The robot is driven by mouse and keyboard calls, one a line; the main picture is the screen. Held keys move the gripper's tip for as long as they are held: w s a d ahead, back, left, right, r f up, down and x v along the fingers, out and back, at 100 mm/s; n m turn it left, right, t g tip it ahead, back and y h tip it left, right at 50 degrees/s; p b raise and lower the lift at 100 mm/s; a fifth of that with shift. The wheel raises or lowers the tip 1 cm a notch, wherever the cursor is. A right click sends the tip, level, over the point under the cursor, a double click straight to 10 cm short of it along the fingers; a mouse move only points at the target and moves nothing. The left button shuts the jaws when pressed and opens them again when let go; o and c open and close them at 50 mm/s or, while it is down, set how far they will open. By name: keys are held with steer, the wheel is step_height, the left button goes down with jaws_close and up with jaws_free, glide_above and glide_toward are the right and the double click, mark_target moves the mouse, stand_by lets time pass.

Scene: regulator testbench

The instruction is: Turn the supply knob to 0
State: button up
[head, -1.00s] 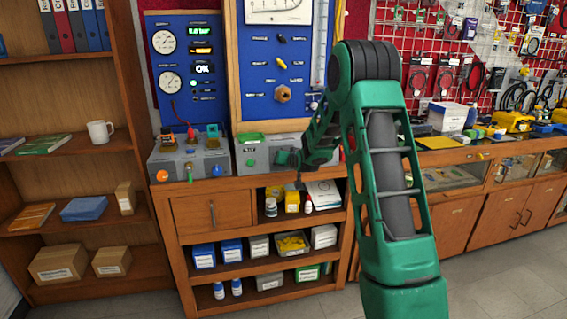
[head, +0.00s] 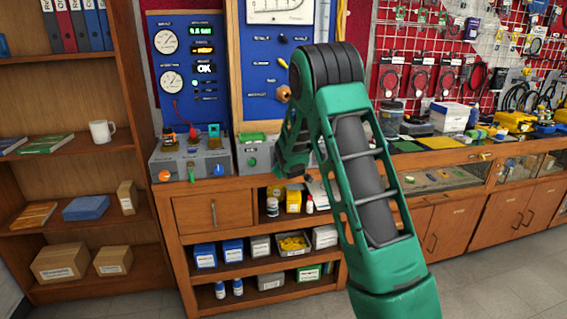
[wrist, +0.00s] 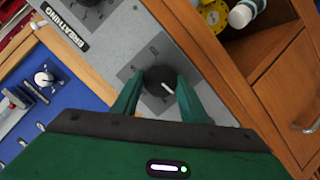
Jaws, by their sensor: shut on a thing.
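A round black knob (wrist: 158,78) with a white pointer line sits on a darker square plate on a grey panel in the wrist view. The pointer slants toward the lower right of that picture. I cannot read the scale around it or confirm a supply label. My gripper (wrist: 160,84) has one green finger on each side of the knob and is shut on it. In the head view my green arm covers the knob and most of the grey box (head: 257,150); the fingers cannot be made out there.
A second dark knob (wrist: 88,3) is cut off at the wrist view's top edge. A wooden edge borders the panel, with a shelf and drawer (wrist: 292,100) on the right. A grey control box (head: 190,160) with coloured knobs stands left. A blue gauge panel (head: 190,70) rises behind.

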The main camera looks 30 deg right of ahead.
steer(key=n, duration=0.2)
steer(key=f+n+h, duration=0.1)
steer(key=n, duration=0.1)
steer(key=shift+s+a, duration=0.1)
steer(key=shift+a, duration=0.2)
steer(key=shift+n, duration=0.3)
steer(key=o, duration=1.1)
steer(key=shift+d+r, duration=0.1)
steer(key=shift+r, duration=0.1)
steer(key=v, duration=1)
steer(key=shift+s+a+f, duration=0.1)
steer(key=shift+s+a, duration=0.1)
steer(key=shift+s, duration=0.05)
